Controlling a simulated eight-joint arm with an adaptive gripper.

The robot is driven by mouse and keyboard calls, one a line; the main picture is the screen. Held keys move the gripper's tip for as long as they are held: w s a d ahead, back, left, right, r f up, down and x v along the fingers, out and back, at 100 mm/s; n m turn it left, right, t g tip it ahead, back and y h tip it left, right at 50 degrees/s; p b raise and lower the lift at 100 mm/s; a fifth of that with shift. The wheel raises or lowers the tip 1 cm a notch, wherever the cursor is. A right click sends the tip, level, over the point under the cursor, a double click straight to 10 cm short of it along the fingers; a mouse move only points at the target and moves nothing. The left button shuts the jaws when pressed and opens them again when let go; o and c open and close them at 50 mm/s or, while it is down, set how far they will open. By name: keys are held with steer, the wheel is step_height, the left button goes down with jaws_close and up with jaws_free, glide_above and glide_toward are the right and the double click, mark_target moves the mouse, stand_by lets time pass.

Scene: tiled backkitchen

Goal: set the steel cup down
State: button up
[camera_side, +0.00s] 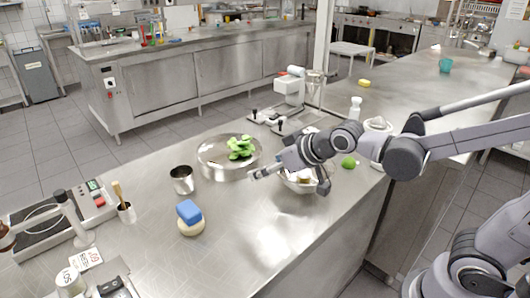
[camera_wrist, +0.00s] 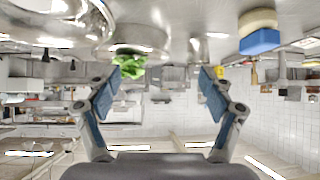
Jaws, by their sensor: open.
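The steel cup (camera_side: 182,180) stands upright on the steel counter (camera_side: 240,243), left of the wide steel pan. In the wrist view, which is upside down, a small shiny shape that looks like the cup (camera_wrist: 197,48) shows beyond my fingers. My gripper (camera_side: 288,178) is to the right of the cup, clear of it, above and beside a steel bowl (camera_side: 299,184). Its two blue-padded fingers (camera_wrist: 160,95) are spread wide with nothing between them.
The steel pan (camera_side: 213,168) holds green leaves (camera_side: 240,147), between cup and gripper. A small pot with a brush (camera_side: 127,213) stands left. The counter's front middle is bare.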

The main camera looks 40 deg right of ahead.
steer(key=s+d+f+g, duration=0.1)
steer(key=s+d, duration=0.1)
steer(key=s, duration=0.4)
steer(key=s+d+f+g+h, duration=0.1)
steer(key=s+d+g, duration=0.1)
steer(key=s, duration=0.5)
steer(key=shift+d+m, duration=0.4)
steer(key=shift+d, duration=0.2)
steer(key=shift+s+f, duration=0.1)
